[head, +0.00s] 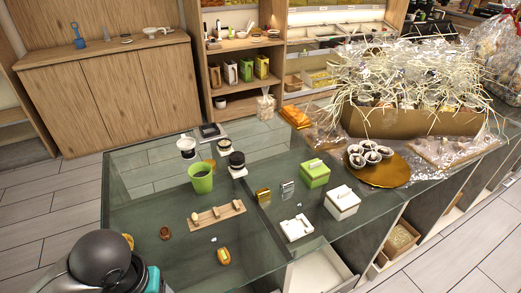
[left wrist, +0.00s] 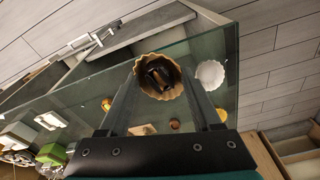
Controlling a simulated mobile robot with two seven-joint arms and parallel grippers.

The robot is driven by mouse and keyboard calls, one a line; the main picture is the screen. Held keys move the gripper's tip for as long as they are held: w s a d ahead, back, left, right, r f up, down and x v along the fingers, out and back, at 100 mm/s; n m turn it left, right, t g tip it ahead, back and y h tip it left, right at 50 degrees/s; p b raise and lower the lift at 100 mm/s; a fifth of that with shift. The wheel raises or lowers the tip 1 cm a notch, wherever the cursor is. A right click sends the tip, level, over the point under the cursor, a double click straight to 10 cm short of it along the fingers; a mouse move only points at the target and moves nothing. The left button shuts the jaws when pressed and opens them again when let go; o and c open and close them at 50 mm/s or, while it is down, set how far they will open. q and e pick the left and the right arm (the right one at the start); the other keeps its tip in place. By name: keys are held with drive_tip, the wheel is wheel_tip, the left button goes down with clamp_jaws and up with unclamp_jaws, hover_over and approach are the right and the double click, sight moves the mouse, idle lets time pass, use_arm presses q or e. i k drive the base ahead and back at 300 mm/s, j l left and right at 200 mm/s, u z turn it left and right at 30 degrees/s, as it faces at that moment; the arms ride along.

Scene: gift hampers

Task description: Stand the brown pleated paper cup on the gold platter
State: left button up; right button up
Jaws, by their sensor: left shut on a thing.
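The brown pleated paper cup (left wrist: 161,91) sits between the fingertips of my left gripper (left wrist: 159,80) in the left wrist view. The gripper is shut on it; the cup shows a tan fluted rim and a dark inside. In the head view my left arm is at the lower left, and its fingers and the cup are hidden there. The gold platter (head: 385,180) lies on the glass counter at the right, far from my left arm. Several white cups with dark contents (head: 371,155) stand on its back left part. My right gripper is not in view.
A large hamper box (head: 410,124) in clear wrap stands just behind the platter. White (head: 342,203) and green (head: 314,173) boxes, a green cup (head: 201,177) and a wooden tray (head: 217,215) lie on the counter between my left arm and the platter. The platter's front part is bare.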

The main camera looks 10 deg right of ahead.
sight(389, 174)
drive_tip(key=i+l, duration=0.1)
drive_tip(key=l, duration=0.35)
drive_tip(key=i+l, duration=0.1)
drive_tip(key=l, duration=0.35)
drive_tip(key=i+l, duration=0.1)
drive_tip(key=l, duration=0.35)
drive_tip(key=i+l, duration=0.1)
drive_tip(key=l, duration=0.35)
drive_tip(key=i+l, duration=0.1)
drive_tip(key=l, duration=0.35)
drive_tip(key=i+l, duration=0.1)
drive_tip(key=l, duration=0.35)
